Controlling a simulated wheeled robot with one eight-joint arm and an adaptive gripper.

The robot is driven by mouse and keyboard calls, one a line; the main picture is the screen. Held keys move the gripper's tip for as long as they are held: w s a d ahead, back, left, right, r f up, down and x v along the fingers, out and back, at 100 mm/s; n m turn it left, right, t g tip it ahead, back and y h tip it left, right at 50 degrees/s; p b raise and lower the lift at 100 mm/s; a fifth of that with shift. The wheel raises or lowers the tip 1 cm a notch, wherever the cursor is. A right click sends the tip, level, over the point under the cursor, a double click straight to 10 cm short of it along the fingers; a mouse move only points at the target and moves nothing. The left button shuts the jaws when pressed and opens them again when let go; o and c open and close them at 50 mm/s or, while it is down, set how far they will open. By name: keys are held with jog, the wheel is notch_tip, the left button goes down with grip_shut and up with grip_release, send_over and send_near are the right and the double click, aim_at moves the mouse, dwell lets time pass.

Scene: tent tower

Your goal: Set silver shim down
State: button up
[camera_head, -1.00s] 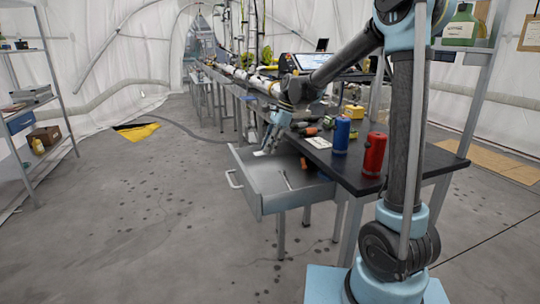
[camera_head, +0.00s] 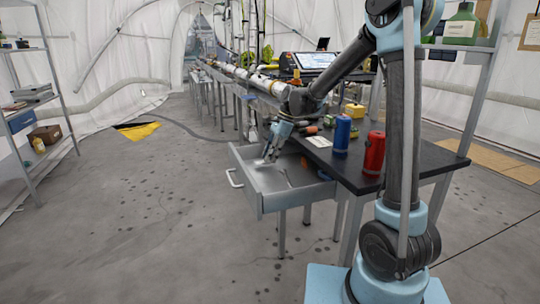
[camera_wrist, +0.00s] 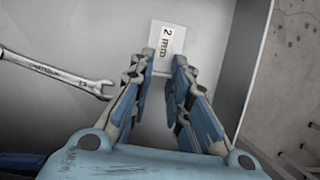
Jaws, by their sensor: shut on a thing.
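The silver shim (camera_wrist: 167,38) is a pale, flat plate marked "2 mm" in the wrist view. My gripper (camera_wrist: 164,70) is shut on its near end, and the marked end sticks out beyond the fingertips. In the head view my gripper (camera_head: 268,153) points down into the open drawer (camera_head: 297,198), with the shim (camera_head: 261,162) showing as a small light patch below it. I cannot tell whether the shim touches the drawer floor.
A wrench (camera_wrist: 62,74) lies on the drawer floor to the left of my gripper in the wrist view. The drawer wall (camera_wrist: 238,50) is close on the right. A blue canister (camera_head: 342,134) and a red canister (camera_head: 374,153) stand on the black tabletop (camera_head: 405,150).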

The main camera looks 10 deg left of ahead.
jog(key=o, duration=0.8)
jog(key=shift+c, duration=0.2)
jog(key=shift+r, duration=0.3)
jog(key=v, duration=1.2)
jog(key=shift+r, duration=0.35)
jog(key=shift+a, duration=0.1)
